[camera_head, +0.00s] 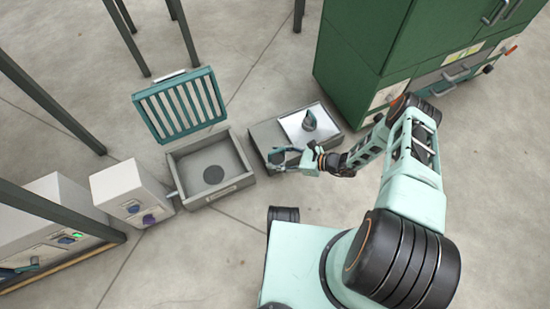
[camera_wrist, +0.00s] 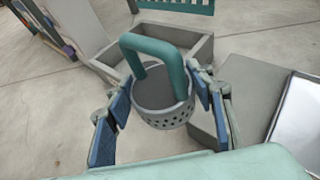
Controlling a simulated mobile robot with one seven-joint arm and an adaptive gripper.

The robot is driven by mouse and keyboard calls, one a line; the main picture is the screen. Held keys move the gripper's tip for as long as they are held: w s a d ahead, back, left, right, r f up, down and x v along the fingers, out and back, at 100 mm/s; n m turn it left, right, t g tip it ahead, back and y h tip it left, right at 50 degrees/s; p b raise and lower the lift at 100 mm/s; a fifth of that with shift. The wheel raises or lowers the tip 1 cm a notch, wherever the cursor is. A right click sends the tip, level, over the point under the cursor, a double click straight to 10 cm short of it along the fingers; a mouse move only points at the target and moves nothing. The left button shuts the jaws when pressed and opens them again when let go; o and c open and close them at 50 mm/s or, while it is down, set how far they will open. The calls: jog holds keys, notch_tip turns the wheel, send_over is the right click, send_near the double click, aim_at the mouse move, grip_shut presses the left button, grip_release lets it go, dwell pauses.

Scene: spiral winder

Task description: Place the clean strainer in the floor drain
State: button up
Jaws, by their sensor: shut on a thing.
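The strainer (camera_wrist: 161,113) is a grey perforated basket with a thick teal arched handle. It sits between the fingers of my gripper (camera_wrist: 165,107) in the wrist view, which are shut on its sides. In the head view, my gripper (camera_head: 284,158) is at the front left edge of a low grey stand, right of the floor drain; the strainer is hard to make out there. The floor drain (camera_head: 243,183) is an open grey square box with a dark round area at its bottom. It shows behind the strainer in the wrist view (camera_wrist: 193,57).
A teal slatted grate (camera_head: 181,105) stands raised behind the drain. The grey stand (camera_head: 262,135) carries a pale tray (camera_head: 291,125) with a grey rounded object (camera_head: 309,121). A white box (camera_head: 130,190) is left of the drain; a green cabinet (camera_head: 365,50) is back right.

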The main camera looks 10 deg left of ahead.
jog(key=shift+s+d+r, duration=0.1)
jog(key=shift+s+r, duration=0.05)
jog(key=shift+s, duration=0.1)
